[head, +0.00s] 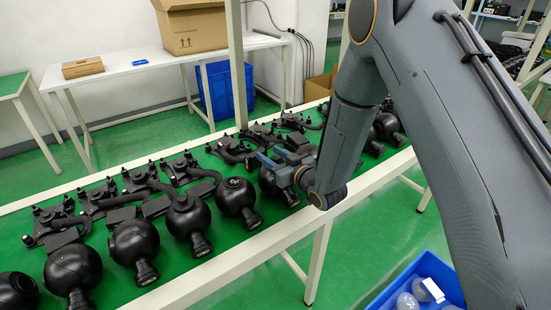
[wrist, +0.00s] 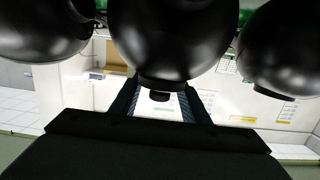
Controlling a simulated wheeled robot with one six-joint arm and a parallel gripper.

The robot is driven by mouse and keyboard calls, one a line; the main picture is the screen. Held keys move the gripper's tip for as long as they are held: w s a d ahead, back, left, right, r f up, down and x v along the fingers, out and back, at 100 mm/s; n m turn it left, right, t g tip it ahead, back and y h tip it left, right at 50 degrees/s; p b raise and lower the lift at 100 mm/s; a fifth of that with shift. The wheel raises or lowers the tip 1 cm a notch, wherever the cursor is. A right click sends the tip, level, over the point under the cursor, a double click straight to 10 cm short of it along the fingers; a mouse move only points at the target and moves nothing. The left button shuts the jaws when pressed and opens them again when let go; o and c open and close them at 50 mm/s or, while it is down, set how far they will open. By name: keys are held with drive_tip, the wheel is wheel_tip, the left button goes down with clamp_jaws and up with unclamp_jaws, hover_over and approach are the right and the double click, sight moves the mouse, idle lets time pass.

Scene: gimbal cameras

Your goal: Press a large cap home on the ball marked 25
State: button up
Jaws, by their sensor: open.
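Several black ball-shaped gimbal cameras line the front of the green bench, each with a lens barrel toward the front edge. One ball (head: 238,197) carries a small pale mark, too small to read; I cannot tell which ball is marked 25. My gripper (head: 279,168) is at the ball just right of it (head: 268,184), partly hiding it. In the wrist view a ball (wrist: 168,40) fills the top middle, its short dark barrel (wrist: 160,94) pointing down between the open fingers of my gripper (wrist: 160,104). No large cap shows clearly in the fingers.
Neighbouring balls (wrist: 42,30) (wrist: 282,48) stand close on both sides. A blue crate (head: 385,299) at lower right holds clear round pieces (head: 407,301) and a white piece (head: 433,290). A white table (head: 130,72) with a cardboard box (head: 192,30) stands behind.

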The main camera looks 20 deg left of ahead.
drive_tip(key=shift+w+a+f, duration=0.1)
drive_tip(key=shift+w+a, duration=0.35)
drive_tip(key=shift+a, duration=0.05)
clamp_jaws()
wheel_tip(320, 180, up, 10)
drive_tip(key=b, duration=0.3)
drive_tip(key=shift+t+y, duration=0.6)
drive_tip(key=shift+t, duration=0.1)
wheel_tip(320, 180, down, 8)
drive_tip(key=b, duration=0.8)
drive_tip(key=shift+d, duration=0.1)
